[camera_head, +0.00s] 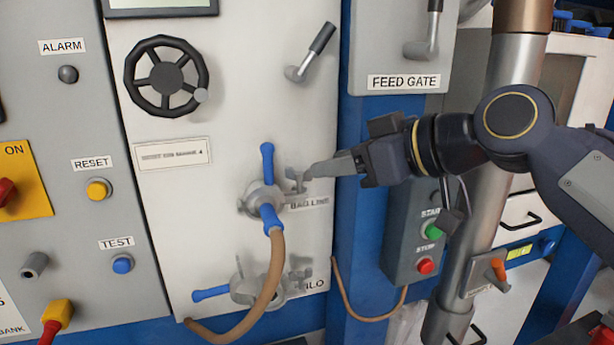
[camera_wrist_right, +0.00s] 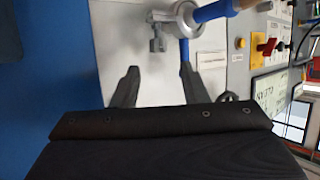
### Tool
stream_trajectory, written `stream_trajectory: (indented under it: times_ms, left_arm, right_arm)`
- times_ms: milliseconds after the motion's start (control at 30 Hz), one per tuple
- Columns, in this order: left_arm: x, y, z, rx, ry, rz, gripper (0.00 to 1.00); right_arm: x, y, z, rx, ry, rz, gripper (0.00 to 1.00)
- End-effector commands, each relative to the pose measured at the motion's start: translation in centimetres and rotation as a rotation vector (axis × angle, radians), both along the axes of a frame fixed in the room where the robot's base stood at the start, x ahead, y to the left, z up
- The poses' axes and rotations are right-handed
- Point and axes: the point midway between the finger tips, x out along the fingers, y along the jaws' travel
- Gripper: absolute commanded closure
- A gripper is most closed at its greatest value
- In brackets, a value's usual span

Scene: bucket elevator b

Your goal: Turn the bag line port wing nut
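The bag line port (camera_head: 264,197) is a round grey metal fitting on the white panel, with blue levers above and below and a tan hose (camera_head: 272,270) hanging from it. Its small grey wing nut (camera_head: 296,182) is on its right side, above the BAG LINE label. My right gripper (camera_head: 312,171) reaches in from the right, its tips close to the wing nut. In the right wrist view the two dark fingers (camera_wrist_right: 159,70) are apart with nothing between them. The wing nut (camera_wrist_right: 157,40) shows just beyond the tips, roughly between them. My left gripper is out of view.
A similar lower port (camera_head: 268,287) with a blue lever sits below, partly behind the hose. A black handwheel (camera_head: 166,76) and a lever (camera_head: 312,52) are above. A START/STOP box (camera_head: 408,250) is below my right arm.

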Motion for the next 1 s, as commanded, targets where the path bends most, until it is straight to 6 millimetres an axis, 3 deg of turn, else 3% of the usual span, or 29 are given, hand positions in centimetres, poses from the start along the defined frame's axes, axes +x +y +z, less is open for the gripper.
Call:
stream_trajectory:
  times_ms: [333,733,1000]
  left_arm:
    - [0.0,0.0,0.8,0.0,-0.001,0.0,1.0]
    - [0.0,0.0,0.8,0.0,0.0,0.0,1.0]
    - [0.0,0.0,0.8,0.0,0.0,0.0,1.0]
  right_arm:
    - [3.0,4.0,-2.1,-0.001,0.005,0.001,0.6]
    - [3.7,4.7,-2.5,0.0,0.003,-0.002,0.6]
    - [3.6,4.7,-2.5,0.0,0.003,-0.002,0.93]
